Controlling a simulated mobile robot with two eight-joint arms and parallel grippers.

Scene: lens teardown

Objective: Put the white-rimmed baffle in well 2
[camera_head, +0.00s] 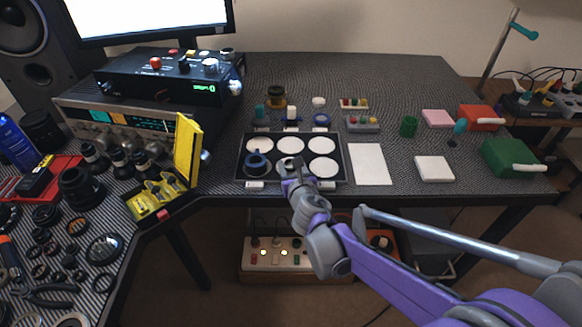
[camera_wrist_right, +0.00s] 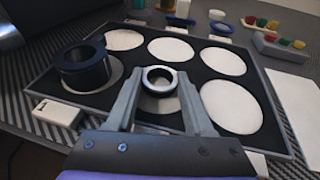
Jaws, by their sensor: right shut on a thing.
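The white-rimmed baffle (camera_wrist_right: 159,91), a small ring with a dark inside, is between the fingertips of my right gripper (camera_wrist_right: 158,88). The right gripper (camera_head: 293,166) is shut on it, over the front middle well of the black tray (camera_head: 345,165). I cannot tell whether the baffle touches the well floor. The tray has two rows of three round white wells. A dark blue-black ring (camera_head: 257,164) sits in the front left well; it also shows in the right wrist view (camera_wrist_right: 82,68). The other wells look empty. My left gripper is not in view.
A white pad (camera_head: 369,164) lies right of the tray. A yellow open case (camera_head: 165,190) stands at its left. Small parts and a grey block with coloured pegs (camera_head: 362,124) stand behind it. White labels (camera_head: 255,185) lie along the tray's front.

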